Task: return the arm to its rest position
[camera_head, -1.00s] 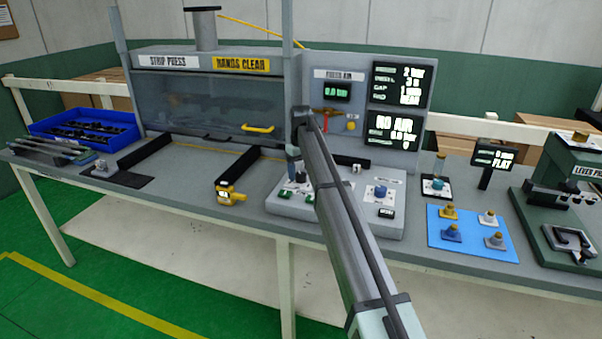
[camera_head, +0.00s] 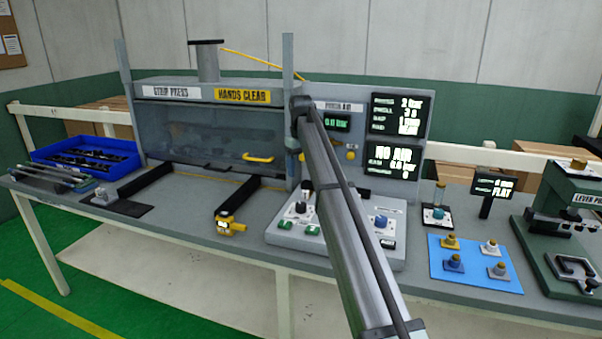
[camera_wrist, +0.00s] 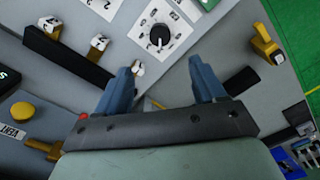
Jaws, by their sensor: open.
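My arm (camera_head: 350,225) reaches up from the bottom of the head view, its upper end in front of the press air panel (camera_head: 350,95). My gripper (camera_wrist: 163,72) shows in the wrist view with its two blue-grey fingers apart and nothing between them. It is above the grey control box with a black dial (camera_wrist: 159,35) and white-capped levers (camera_wrist: 98,43). In the head view my arm hides part of the panel and of the control box (camera_head: 290,232), and the fingers are hard to make out there.
The strip press (camera_head: 205,125) stands behind at left, with a blue bin (camera_head: 85,155) beside it. A yellow-ended black bar (camera_head: 230,227) lies in front. A blue mat (camera_head: 440,270) with several small fittings and a green lever press (camera_head: 560,230) are at right.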

